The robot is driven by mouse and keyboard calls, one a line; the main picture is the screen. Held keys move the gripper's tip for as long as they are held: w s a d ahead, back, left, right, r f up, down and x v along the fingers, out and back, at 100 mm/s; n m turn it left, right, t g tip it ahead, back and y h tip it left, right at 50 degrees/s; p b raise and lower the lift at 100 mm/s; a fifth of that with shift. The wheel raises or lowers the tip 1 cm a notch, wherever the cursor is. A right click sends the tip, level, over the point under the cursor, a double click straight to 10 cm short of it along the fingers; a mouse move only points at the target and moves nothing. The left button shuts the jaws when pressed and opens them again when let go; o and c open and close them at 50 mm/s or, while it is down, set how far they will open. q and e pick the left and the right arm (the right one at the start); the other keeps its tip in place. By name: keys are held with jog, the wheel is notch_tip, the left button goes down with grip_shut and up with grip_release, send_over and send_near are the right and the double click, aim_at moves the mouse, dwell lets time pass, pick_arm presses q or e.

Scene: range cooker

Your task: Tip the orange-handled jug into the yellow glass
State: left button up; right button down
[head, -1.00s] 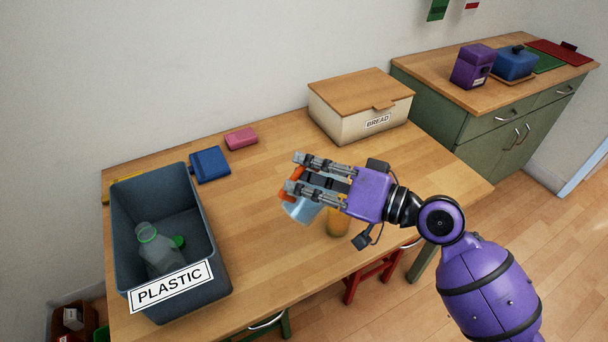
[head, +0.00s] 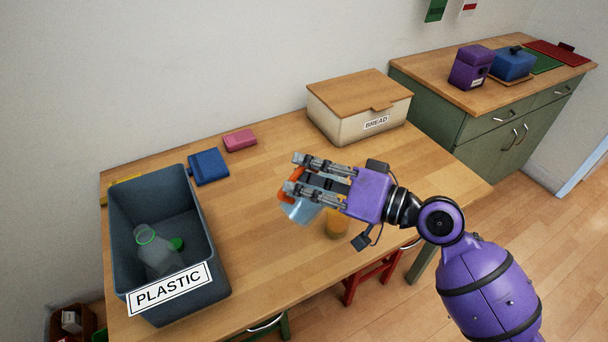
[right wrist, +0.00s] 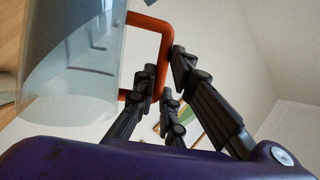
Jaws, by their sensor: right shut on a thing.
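My right gripper (head: 296,174) is shut on the orange handle (head: 285,193) of the clear, bluish jug (head: 301,211). In the head view it holds the jug above the wooden table, with the jug tilted and partly hidden behind the fingers. The right wrist view shows the jug's clear body (right wrist: 75,60) at the left and the orange handle (right wrist: 165,50) between the dark fingers (right wrist: 165,90). The yellow glass (head: 337,223) stands on the table just right of and below the jug, partly hidden by my gripper. My left gripper is not in view.
A grey bin (head: 207,222) labelled PLASTIC holds a clear bottle (head: 158,252) at the table's left. A blue box (head: 209,167), a pink block (head: 240,140) and a bread box (head: 345,112) stand towards the back. The table's middle left is clear.

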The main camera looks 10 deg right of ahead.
jog(key=shift+w+d+m+b, duration=0.25)
jog(key=shift+d+m+b, duration=0.1)
jog(key=shift+d+m, duration=0.05)
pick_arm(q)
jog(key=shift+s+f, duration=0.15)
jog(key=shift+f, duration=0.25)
pick_arm(e)
jog(key=shift+r, duration=0.1)
jog(key=shift+d, duration=0.1)
pick_arm(q)
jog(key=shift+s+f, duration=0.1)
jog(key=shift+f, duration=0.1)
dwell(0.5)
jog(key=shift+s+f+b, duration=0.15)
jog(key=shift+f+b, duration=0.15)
jog(key=shift+b, duration=0.15)
pick_arm(e)
jog(key=shift+w+d+m+t+y, duration=0.2)
jog(key=shift+d+m+t+y, duration=0.1)
jog(key=shift+m+y, duration=0.1)
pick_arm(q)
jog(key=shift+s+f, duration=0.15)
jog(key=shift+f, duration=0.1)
pick_arm(e)
jog(key=shift+w+d, duration=0.1)
jog(key=shift+d, duration=0.15)
pick_arm(q)
jog(key=shift+b, duration=0.3)
pick_arm(e)
jog(key=shift+m, duration=0.3)
